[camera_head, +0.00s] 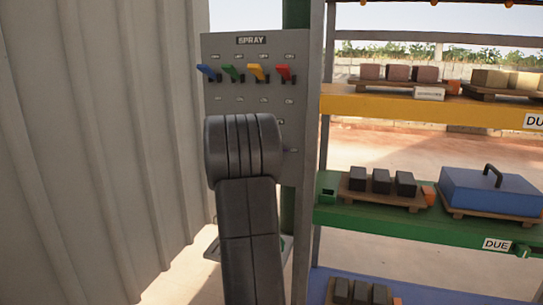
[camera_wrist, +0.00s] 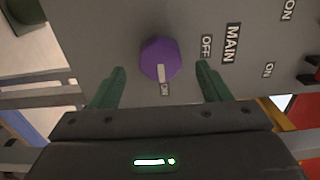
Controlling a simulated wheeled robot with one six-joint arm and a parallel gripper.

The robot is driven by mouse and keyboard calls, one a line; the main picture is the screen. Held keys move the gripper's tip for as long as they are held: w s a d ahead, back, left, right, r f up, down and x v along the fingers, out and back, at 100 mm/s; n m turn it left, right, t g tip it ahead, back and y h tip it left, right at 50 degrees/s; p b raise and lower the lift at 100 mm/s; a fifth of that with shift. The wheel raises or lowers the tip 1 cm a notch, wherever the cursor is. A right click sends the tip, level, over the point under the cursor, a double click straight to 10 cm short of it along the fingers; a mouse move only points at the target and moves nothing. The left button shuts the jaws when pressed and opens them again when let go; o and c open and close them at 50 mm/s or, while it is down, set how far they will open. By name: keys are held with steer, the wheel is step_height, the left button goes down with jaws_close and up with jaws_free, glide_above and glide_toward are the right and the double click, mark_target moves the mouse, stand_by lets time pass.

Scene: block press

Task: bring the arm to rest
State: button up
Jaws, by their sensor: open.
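My arm rises in front of the grey spray panel (camera_head: 220,92) in the head view and hides part of it. My gripper (camera_wrist: 160,82) shows in the wrist view with its two green fingers apart and nothing between them held. A purple knob (camera_wrist: 160,60) on the panel sits just beyond and between the fingertips, apart from both. In the head view my gripper is hidden behind my arm.
A shelf rack with a yellow shelf (camera_head: 400,106) and a green shelf (camera_head: 400,222) stands at right, carrying blocks on boards and a blue lidded box (camera_head: 490,192). A corrugated wall (camera_head: 90,150) is at left.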

steer(key=x, duration=0.4)
stand_by(0.3)
steer(key=v, duration=1.4)
steer(key=w+d+n+p, duration=0.4)
steer(key=w+n+p, duration=0.9)
steer(key=n, duration=0.5)
steer(key=shift+p, duration=0.55)
steer(key=shift+d, duration=0.15)
